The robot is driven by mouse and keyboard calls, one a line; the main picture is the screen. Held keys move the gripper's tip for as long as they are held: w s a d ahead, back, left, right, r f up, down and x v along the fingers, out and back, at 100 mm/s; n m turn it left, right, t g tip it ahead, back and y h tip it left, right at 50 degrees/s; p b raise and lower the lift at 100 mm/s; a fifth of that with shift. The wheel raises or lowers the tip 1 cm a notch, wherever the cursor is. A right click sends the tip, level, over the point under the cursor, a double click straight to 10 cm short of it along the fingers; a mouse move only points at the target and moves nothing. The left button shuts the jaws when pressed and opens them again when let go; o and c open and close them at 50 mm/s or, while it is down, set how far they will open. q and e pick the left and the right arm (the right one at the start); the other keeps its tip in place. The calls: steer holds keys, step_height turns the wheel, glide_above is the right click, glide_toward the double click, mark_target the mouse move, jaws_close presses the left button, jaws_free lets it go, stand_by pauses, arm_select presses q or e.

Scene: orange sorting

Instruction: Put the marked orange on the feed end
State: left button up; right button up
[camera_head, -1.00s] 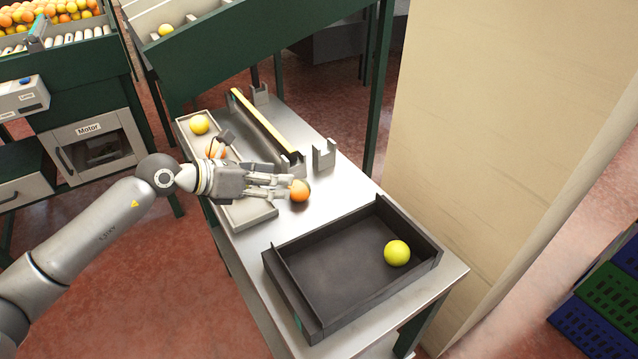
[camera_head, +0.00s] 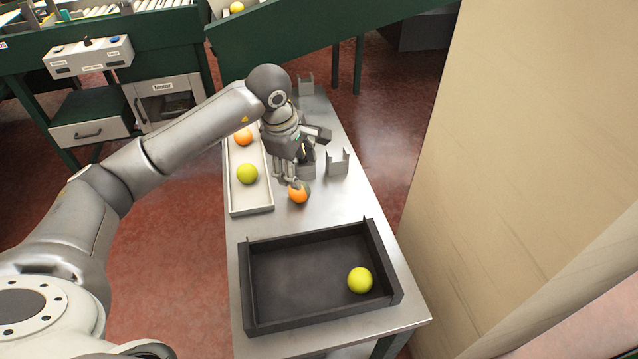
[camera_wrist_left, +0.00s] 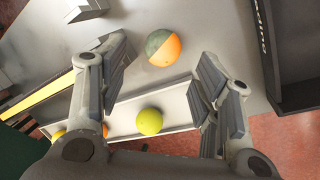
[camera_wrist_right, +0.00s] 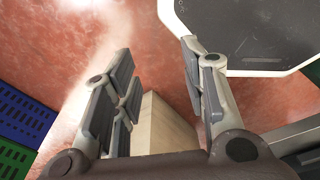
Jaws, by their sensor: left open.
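The marked orange (camera_head: 298,196), orange with a dark grey-green patch, sits on the bare metal table beside the pale tray. In the left wrist view the marked orange (camera_wrist_left: 164,47) lies between and beyond my open fingers. My left gripper (camera_head: 291,182) points down, its fingertips close to the orange; I cannot tell whether they touch it. My right gripper (camera_wrist_right: 157,55) shows only in its wrist view, open and empty over the red floor. I cannot tell for certain which part is the feed end; a yellow-topped rail (camera_wrist_left: 38,98) is mostly hidden behind my left gripper in the head view.
A pale tray (camera_head: 250,208) holds yellow and orange fruit left of the marked orange. A black tray (camera_head: 300,275) with one yellow fruit (camera_head: 360,280) fills the table's near part. A grey notched bracket (camera_head: 337,163) stands to the right. A beige wall (camera_head: 530,150) is further right.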

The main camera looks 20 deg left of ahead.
mark_target(299, 192)
arm_select(q)
steer(key=shift+a+f, duration=0.35)
steer(key=x, duration=0.1)
steer(key=p+x, duration=0.1)
steer(key=x, duration=0.1)
steer(key=shift+s+a+f, duration=0.1)
steer(key=shift+a+f, duration=0.2)
steer(key=shift+f, duration=0.1)
steer(key=shift+d+f+p, duration=0.1)
steer(key=shift+f+p, duration=0.2)
steer(key=p+x, duration=0.2)
steer(key=x, duration=0.2)
steer(key=shift+f+p, duration=0.3)
steer(key=shift+f, duration=0.4)
arm_select(e)
steer(key=r, duration=0.4)
steer(key=shift+s+r, duration=0.2)
steer(key=shift+s, duration=0.05)
arm_select(q)
steer(key=shift+c, duration=0.4)
steer(key=c, duration=0.8)
steer(key=shift+c, duration=0.2)
